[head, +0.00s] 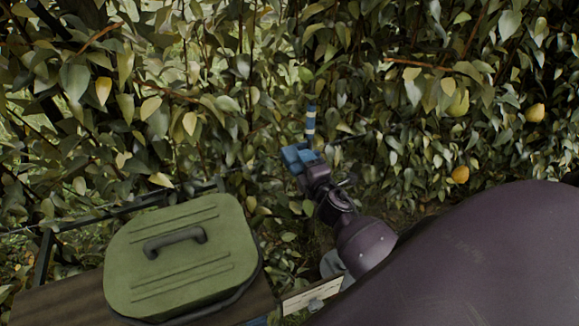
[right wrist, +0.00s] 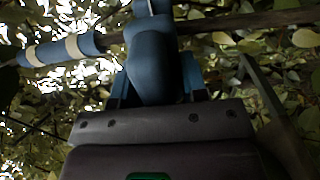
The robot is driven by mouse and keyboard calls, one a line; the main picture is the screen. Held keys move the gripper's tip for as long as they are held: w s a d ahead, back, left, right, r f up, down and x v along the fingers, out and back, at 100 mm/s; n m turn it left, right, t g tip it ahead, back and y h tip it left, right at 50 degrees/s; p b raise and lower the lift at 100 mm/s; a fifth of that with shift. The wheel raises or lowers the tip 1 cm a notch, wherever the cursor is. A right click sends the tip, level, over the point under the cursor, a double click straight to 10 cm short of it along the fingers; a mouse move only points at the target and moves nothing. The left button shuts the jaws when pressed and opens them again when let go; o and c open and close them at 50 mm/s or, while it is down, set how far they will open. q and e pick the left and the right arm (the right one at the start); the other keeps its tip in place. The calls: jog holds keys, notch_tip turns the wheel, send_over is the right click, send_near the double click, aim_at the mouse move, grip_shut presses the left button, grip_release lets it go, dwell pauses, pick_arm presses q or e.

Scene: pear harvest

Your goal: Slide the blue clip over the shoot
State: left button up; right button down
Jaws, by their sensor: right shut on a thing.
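My right gripper (head: 302,160) is shut on the blue clip (head: 297,154), in front of the foliage near the middle of the head view. In the right wrist view the clip (right wrist: 150,62) stands up from between the jaws. A thin brown shoot (right wrist: 235,22) runs across behind or through the top of the clip; I cannot tell which. A blue sleeve with pale bands (right wrist: 62,48) sits along that line, left of the clip; it also shows upright just above the gripper in the head view (head: 310,124). My left gripper is out of view.
A green lidded box (head: 182,270) with a dark handle stands on a wooden board (head: 58,292) at lower left. Dense leaves fill the back. Yellow pears (head: 460,174) hang at right. A dark rail (head: 110,212) runs behind the box.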

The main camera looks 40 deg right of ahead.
jog(key=shift+d, duration=0.15)
jog(key=c, duration=1.1)
grip_release()
jog(key=shift+o, duration=0.7)
jog(key=shift+s+d, duration=0.1)
jog(key=shift+d, duration=0.05)
jog(key=shift+s+a, duration=0.2)
jog(key=shift+s, duration=0.3)
jog(key=b+v, duration=0.1)
jog(key=v, duration=0.8)
jog(key=shift+s, duration=0.35)
